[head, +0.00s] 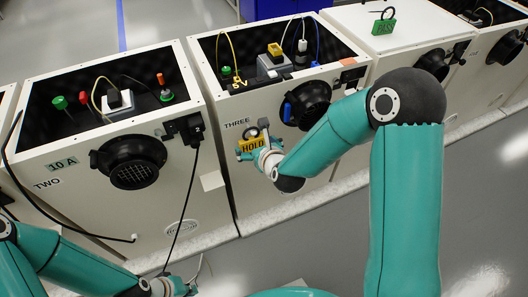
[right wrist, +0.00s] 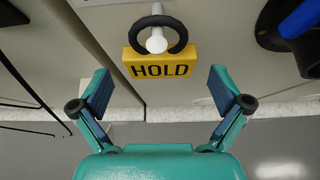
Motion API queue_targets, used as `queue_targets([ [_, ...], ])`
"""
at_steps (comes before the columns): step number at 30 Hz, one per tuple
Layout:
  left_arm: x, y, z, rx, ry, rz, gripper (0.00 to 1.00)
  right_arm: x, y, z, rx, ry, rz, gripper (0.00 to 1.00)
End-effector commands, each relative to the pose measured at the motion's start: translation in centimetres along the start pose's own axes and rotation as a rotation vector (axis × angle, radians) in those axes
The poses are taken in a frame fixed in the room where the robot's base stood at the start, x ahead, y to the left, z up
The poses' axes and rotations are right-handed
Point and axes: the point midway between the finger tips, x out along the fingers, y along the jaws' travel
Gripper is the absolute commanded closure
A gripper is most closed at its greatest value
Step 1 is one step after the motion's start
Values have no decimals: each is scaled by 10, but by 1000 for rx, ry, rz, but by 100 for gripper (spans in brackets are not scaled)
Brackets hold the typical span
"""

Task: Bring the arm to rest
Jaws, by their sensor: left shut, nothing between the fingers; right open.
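My right gripper (right wrist: 160,90) is open in the right wrist view, its two fingers wide apart with nothing between them. Just beyond the fingertips, a yellow HOLD tag (right wrist: 146,71) hangs by its dark ring from a white peg (right wrist: 156,42) on a cabinet front. In the head view my right gripper (head: 262,149) is at the front of cabinet THREE (head: 231,108), in front of the HOLD tag (head: 252,144) and partly covering it. My left gripper (head: 186,286) is low at the bottom edge, shut and empty, in front of cabinet TWO (head: 70,171).
Cabinet TWO has a black round port (head: 134,174) and a dark cable (head: 190,190) hanging down its front. Cabinet THREE has a black port with a blue handle (head: 287,111). A green tag (head: 383,27) stands on a closed white lid. Grey floor (head: 480,215) lies open at right.

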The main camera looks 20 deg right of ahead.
Motion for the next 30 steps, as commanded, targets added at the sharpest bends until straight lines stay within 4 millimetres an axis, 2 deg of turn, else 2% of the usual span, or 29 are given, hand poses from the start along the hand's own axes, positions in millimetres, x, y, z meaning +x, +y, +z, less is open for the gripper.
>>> queue_targets([
  [3, 0, 0, 0, 0, 0, 0, 100, -26, 0, 1, -1, -2, 2, 0],
  [10, 0, 0, 0, 0, 0, 0, 100, -68, 0, 1, -1, -3, 1, 0],
  [15, 0, 0, 0, 0, 0, 0, 100, -84, 0, 0, -1, 0, 0, 0],
  [20, 0, 0, 0, 0, 0, 0, 100, -87, -2, -2, 3, 5, -5, 0],
  [23, 0, 0, 0, 0, 0, 0, 100, -82, -8, -17, 8, 41, -15, 0],
  [26, 1, 0, 0, 0, 0, 0, 100, -72, -13, -50, 14, 116, -26, 0],
  [29, 1, 0, 0, 0, 0, 0, 100, -60, -13, -98, -5, 230, -8, 0],
  [30, 1, 0, 0, 0, 0, 0, 100, -58, -10, -121, -68, 287, 20, 0],
])
